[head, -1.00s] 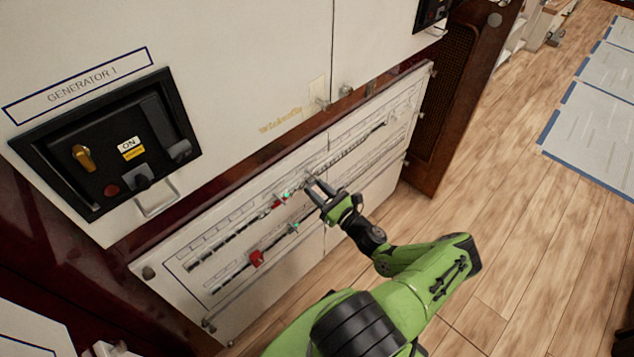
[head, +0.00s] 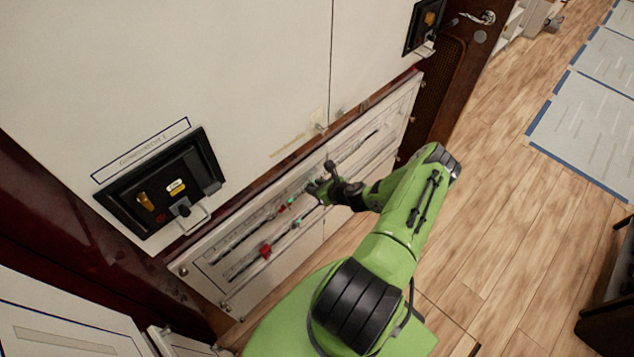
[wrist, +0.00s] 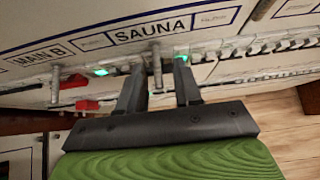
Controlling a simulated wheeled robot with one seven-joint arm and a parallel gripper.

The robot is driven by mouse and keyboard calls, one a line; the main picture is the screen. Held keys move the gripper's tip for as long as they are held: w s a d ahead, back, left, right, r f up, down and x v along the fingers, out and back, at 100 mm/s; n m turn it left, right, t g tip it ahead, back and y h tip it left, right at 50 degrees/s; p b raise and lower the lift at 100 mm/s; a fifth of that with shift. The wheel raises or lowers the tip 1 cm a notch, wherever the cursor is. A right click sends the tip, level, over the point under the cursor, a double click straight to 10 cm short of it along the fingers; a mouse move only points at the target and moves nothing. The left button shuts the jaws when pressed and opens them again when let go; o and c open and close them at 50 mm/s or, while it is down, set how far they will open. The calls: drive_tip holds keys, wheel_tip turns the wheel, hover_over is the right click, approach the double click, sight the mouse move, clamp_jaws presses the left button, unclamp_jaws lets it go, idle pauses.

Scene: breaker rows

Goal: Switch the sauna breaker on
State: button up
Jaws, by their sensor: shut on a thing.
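The SAUNA label (wrist: 150,33) is on the white panel (wrist: 215,18) in the wrist view. Below it the sauna breaker (wrist: 157,62) shows as a grey upright handle. My gripper (wrist: 160,80) is around this handle, one dark finger on each side, and shut on it. In the head view my gripper (head: 314,188) is at the upper row of the breaker panel (head: 345,205). My wrist hides the sauna breaker there.
A MAIN B label (wrist: 40,52) and a red piece (wrist: 74,82) are left of my gripper. Green lights (wrist: 101,72) show along the row. The GENERATOR 1 box (head: 165,185) juts out at left.

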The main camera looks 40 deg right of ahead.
drive_tip(key=shift+w+r+g+p, duration=0.15)
drive_tip(key=shift+g+p, duration=0.25)
drive_tip(key=shift+p, duration=0.05)
drive_tip(key=o, duration=1)
drive_tip(key=shift+o, duration=0.2)
drive_tip(key=p+v, duration=0.1)
drive_tip(key=v, duration=1.4)
drive_tip(key=shift+s+r, duration=0.3)
drive_tip(key=shift+a, duration=0.1)
